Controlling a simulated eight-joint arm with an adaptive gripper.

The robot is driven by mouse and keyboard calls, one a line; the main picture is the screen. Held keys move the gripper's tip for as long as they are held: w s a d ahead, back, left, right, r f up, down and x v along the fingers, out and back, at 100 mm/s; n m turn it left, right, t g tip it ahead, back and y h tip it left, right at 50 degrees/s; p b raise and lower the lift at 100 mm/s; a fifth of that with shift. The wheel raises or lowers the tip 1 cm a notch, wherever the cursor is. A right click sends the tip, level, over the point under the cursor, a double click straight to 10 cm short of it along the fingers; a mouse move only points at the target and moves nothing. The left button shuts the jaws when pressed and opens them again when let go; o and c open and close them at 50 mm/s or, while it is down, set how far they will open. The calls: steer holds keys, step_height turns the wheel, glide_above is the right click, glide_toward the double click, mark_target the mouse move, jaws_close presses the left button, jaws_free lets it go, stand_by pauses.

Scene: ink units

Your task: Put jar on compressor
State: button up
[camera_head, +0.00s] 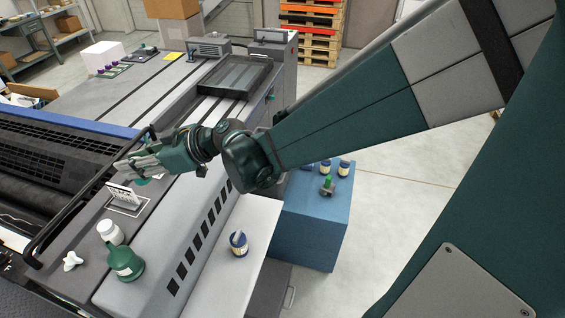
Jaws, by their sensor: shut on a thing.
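My gripper (128,168) is at the left, above the grey machine top, beside a white upright card. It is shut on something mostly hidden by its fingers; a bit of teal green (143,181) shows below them. I cannot tell whether the held thing is a jar. A dark blue jar with a pale label (239,245) stands on the white surface at the front. Several similar jars, one of them here (344,168), stand on the blue cabinet. A small grey ribbed unit (208,47) at the back may be the compressor; I cannot be sure.
The white card (123,194) stands close below my gripper. A dark tray (235,77) lies on the machine. The blue cabinet (312,230) stands right.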

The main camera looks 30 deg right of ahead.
steer(key=shift+r, duration=0.95)
steer(key=w+d+m+t+h+b, duration=0.1)
steer(key=w+d+b, duration=0.35)
steer(key=d, duration=0.95)
steer(key=w+d+m+t+h+b, duration=0.1)
steer(key=w+d+b, duration=0.1)
steer(key=w+d, duration=0.95)
steer(key=s+d+m+h+b, duration=0.1)
steer(key=s+d+b, duration=0.2)
steer(key=d, duration=1.4)
steer(key=s+d+m+t+h+b, duration=0.1)
steer(key=s+d+b, duration=0.2)
steer(key=d, duration=1.4)
steer(key=shift+d+r+m, duration=0.15)
steer(key=shift+r+m, duration=0.15)
steer(key=shift+r, duration=0.1)
step_height(320, 180, down, 45)
steer(key=shift+c, duration=0.5)
steer(key=shift+d+r, duration=0.1)
